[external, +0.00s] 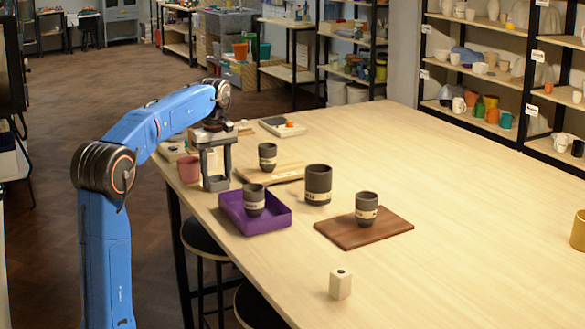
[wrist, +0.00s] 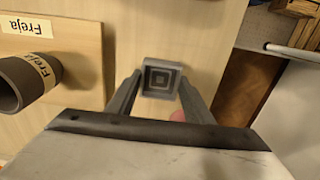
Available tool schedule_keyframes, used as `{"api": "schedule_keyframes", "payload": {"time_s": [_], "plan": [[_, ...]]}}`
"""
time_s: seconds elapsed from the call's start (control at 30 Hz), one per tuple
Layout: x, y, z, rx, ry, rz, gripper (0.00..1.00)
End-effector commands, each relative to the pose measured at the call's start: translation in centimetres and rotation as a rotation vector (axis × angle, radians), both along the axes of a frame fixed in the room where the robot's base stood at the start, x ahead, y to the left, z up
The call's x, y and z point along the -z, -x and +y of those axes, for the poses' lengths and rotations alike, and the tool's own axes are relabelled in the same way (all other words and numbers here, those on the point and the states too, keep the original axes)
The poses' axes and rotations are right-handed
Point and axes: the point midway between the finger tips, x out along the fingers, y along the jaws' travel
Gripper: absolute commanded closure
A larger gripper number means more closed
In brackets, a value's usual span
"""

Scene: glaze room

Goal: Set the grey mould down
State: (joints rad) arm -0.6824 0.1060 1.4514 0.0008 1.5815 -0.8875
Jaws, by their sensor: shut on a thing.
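The grey mould (wrist: 161,78) is a small square block with concentric squares on its face. It sits between the fingertips of my gripper (wrist: 160,88) in the wrist view, and the gripper is shut on it. In the external view my gripper (external: 216,176) points down at the left edge of the pale table (external: 330,150), with the mould low between its fingers (external: 216,184). I cannot tell whether the mould touches the tabletop.
A pink cup (external: 189,170) stands just left of my gripper. A purple tray (external: 270,218) holding a dark cup (external: 254,199) is close in front. A light board (external: 285,174) bears another dark cup (external: 267,156). A dark cup (external: 318,184) and brown board (external: 345,236) are further right.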

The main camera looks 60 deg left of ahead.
Motion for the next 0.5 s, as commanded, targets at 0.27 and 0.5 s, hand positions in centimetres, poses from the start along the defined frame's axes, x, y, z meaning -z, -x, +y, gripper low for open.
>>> {"api": "schedule_keyframes", "payload": {"time_s": [0.27,0.5], "plan": [[0.26,-0.01,0.0,0.0,0.0,0.0,0.42],[0.24,-0.01,0.0,0.0,0.0,0.0,0.35]]}}
